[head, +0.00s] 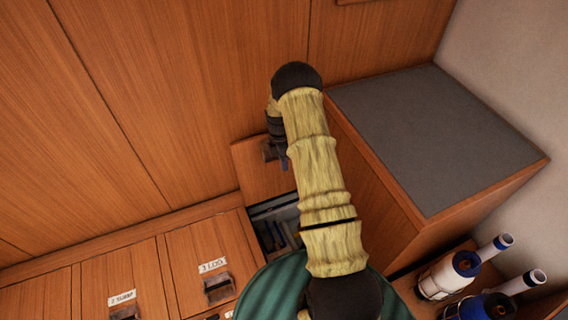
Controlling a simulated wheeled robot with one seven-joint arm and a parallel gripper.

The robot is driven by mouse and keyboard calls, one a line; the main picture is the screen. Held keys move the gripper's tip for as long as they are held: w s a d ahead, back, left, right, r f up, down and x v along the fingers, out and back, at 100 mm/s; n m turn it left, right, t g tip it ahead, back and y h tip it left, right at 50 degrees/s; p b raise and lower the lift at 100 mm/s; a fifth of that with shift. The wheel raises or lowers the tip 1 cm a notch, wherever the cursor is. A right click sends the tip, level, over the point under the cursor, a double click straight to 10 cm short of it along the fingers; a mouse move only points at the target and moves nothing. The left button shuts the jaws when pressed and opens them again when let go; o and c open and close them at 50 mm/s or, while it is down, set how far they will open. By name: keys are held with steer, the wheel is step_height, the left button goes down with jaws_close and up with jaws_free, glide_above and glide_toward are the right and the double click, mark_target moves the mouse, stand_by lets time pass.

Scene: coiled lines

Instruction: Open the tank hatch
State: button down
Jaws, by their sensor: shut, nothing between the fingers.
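A wooden hatch lid (258,172) stands raised at the middle, with a dark handle (268,151) near its top edge. Its label does not show, so I cannot tell from the picture that it is the tank hatch. Below it is an open recess (268,222) with pale and blue shapes inside, partly hidden by my arm. My gripper (282,158) is shut and empty, close by the handle and lid. I cannot tell whether it touches them.
Two closed hatches with dark handles, a sump-labelled one (113,286) and a log-labelled one (186,256), lie at lower left. A grey-topped wooden cabinet (428,135) stands at right. Blue-and-white bottle-like items (448,277) stand at lower right. Wood panelling fills the back.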

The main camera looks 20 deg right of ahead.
stand_by(0.5)
steer(key=c, duration=1.7)
jaws_free()
steer(key=shift+r, duration=0.1)
steer(key=v, duration=1.7)
steer(key=shift+b, duration=0.4)
steer(key=shift+w, duration=0.1)
